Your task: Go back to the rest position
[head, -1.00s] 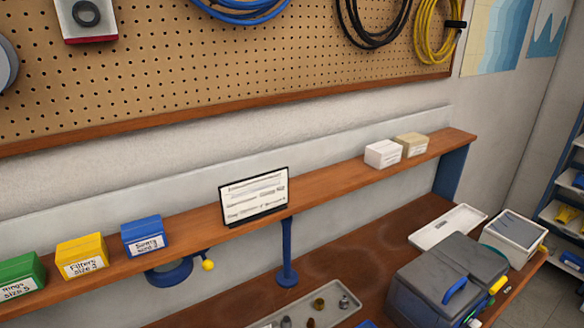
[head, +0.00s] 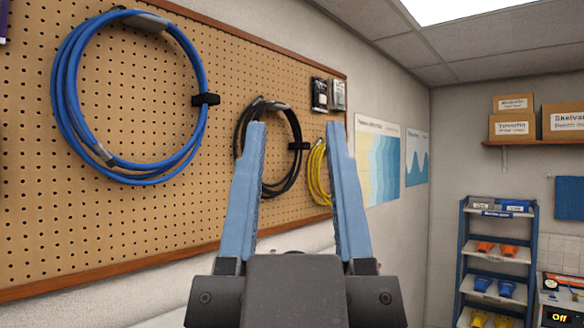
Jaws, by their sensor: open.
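My gripper (head: 294,130) stands upright in the lower middle of the head view, its two blue fingers pointing up and spread apart. It is open, and nothing is between the fingers except the background. Behind it hangs a black cable coil (head: 241,133) on the pegboard, partly covered by the left finger. The workbench and its shelf are out of view now.
The pegboard (head: 225,105) also carries a blue hose coil (head: 60,90) and a yellow coil (head: 317,178). At right stand a blue bin rack (head: 463,250) and a wall shelf (head: 540,142) with cardboard boxes. Wall charts (head: 377,160) hang beyond the pegboard.

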